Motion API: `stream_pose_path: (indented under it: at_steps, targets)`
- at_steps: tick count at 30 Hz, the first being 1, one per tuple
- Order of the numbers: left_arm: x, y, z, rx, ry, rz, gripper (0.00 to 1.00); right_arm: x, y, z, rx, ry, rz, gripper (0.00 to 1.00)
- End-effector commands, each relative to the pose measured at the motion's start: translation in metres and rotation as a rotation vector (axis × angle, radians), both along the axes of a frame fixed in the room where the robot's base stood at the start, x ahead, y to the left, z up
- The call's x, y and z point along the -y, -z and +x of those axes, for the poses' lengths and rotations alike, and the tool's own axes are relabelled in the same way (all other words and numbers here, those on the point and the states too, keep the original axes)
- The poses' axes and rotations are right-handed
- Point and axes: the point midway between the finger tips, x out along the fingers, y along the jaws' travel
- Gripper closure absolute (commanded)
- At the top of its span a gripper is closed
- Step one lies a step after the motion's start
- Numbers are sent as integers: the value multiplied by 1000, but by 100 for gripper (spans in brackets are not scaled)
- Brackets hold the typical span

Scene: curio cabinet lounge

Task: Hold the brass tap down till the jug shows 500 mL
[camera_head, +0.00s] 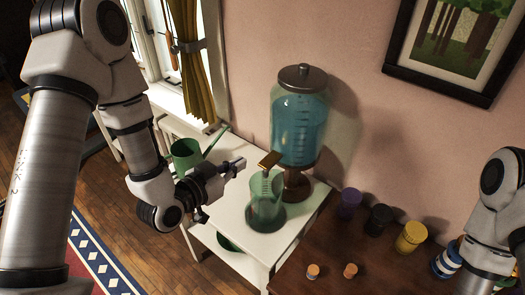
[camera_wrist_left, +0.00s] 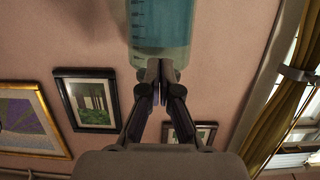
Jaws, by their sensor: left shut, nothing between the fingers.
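A glass dispenser (camera_head: 297,125) with blue liquid, a dark lid and a brown foot stands on the white table. Its brass tap (camera_head: 270,159) sticks out at the front left, over the jug. The green-tinted clear jug (camera_head: 265,205) stands under the tap; its scale is too small to read and I cannot tell its liquid level. My left gripper (camera_head: 238,165) is shut and empty, to the left of the tap and apart from it. In the left wrist view the shut fingers (camera_wrist_left: 158,88) appear before the dispenser (camera_wrist_left: 160,25). My right gripper is out of view; only my right arm shows.
A green watering can (camera_head: 186,153) stands left on the white table (camera_head: 232,212). On the brown table (camera_head: 385,265) at right stand purple, black and yellow containers and two small orange-and-white pieces. A curtain (camera_head: 196,75) hangs by the window; a framed picture hangs at upper right.

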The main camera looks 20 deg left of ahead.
Motion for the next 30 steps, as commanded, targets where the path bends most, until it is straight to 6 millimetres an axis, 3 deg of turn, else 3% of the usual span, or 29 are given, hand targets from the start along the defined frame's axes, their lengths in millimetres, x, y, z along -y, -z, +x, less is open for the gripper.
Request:
stream_pose_path:
  at_steps: [10, 12, 23, 24, 25, 30]
  targets:
    - [5, 9, 13, -1, 3, 4, 100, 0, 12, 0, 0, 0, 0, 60]
    - [9, 13, 24, 2, 2, 4, 100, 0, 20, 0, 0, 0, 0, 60]
    - [35, 27, 95, -1, 1, 2, 100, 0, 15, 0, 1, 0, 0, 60]
    - [33, 46, 92, -7, -2, 0, 100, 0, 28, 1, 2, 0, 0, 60]
    - [33, 51, 91, -7, -2, 0, 100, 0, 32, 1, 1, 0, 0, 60]
    - [33, 66, 91, -5, -1, 0, 100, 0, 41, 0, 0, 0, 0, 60]
